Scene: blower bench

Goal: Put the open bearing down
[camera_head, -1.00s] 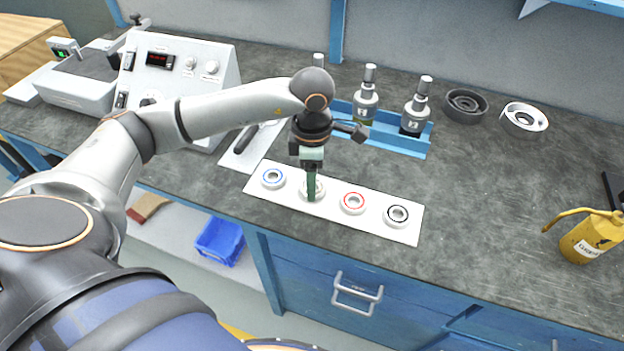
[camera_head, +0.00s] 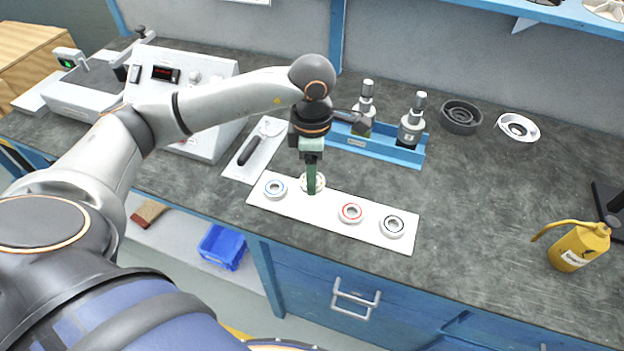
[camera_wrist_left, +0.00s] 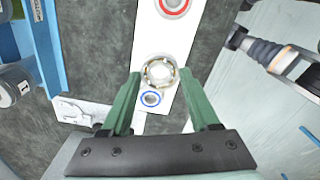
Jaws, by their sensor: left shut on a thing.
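The open bearing (camera_head: 319,183) is a pale metal ring with its balls showing. My left gripper (camera_head: 312,190) points down and is shut on it. In the left wrist view the bearing (camera_wrist_left: 159,71) sits between the green fingertips (camera_wrist_left: 160,76) and looks larger than the blue-ringed bearing, so it is held above the white mat (camera_head: 330,228). A blue-ringed bearing (camera_head: 275,189), a red-ringed bearing (camera_head: 351,213) and a black-ringed bearing (camera_head: 392,225) lie on the mat. The finger partly hides the open bearing in the head view. My right gripper is not in view.
Behind are a blue tray (camera_head: 385,150) with bottles, a dark ring part (camera_head: 461,117) and a silver ring part (camera_head: 517,128). A control box (camera_head: 180,80) stands left, a yellow oil can (camera_head: 580,247) right. The bench right of the mat is clear.

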